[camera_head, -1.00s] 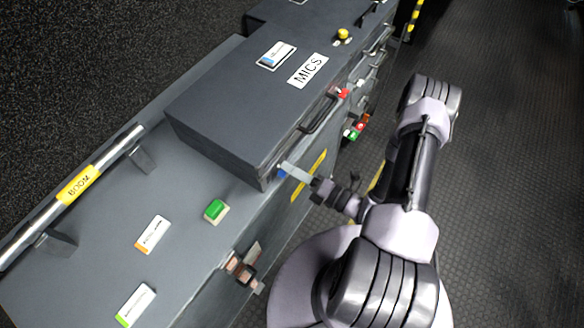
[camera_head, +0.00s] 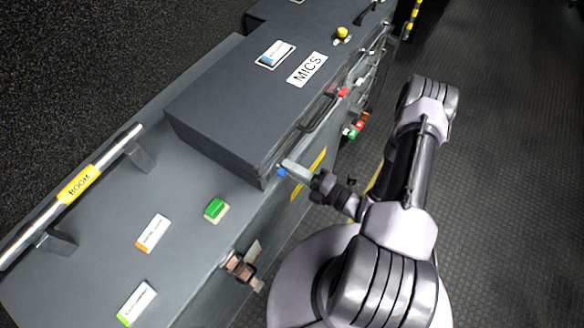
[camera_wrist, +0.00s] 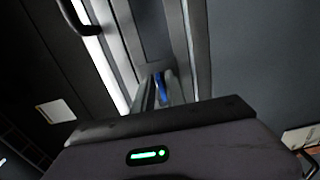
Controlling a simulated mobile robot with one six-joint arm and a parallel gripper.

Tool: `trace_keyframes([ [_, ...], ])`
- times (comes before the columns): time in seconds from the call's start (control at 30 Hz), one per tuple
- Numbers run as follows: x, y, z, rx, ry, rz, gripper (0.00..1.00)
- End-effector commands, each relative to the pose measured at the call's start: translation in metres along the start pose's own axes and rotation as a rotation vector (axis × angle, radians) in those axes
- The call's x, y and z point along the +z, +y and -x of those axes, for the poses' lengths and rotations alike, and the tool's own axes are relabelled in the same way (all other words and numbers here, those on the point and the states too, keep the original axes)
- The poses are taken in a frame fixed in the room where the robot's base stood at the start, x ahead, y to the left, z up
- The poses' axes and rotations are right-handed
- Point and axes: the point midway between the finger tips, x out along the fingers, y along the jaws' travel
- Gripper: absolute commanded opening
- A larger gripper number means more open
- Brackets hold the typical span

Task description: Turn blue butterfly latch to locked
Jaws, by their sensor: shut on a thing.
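The blue butterfly latch (camera_head: 282,171) is on the front of the dark grey MICS case (camera_head: 235,125), near its lower near corner. My gripper (camera_head: 287,168) reaches it from the right, with its fingertips at the latch. In the wrist view the blue latch (camera_wrist: 160,88) shows as a narrow strip between the fingers of my gripper (camera_wrist: 158,92), which are shut on it. Most of the latch is hidden by the fingers, so I cannot tell its turn angle.
A red latch (camera_head: 342,92) and a handle (camera_head: 320,112) sit further along the case front. Dark floor (camera_head: 510,170) is open at the right.

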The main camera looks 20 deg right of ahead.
Motion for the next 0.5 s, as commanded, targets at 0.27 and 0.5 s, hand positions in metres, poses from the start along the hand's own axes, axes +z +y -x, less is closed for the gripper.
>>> trace_keyframes([
  [0.27,-0.0006,0.0005,-0.0002,0.001,0.002,0.001,0.26],
  [0.5,-0.0003,0.0003,-0.0001,0.000,0.001,0.001,0.29],
])
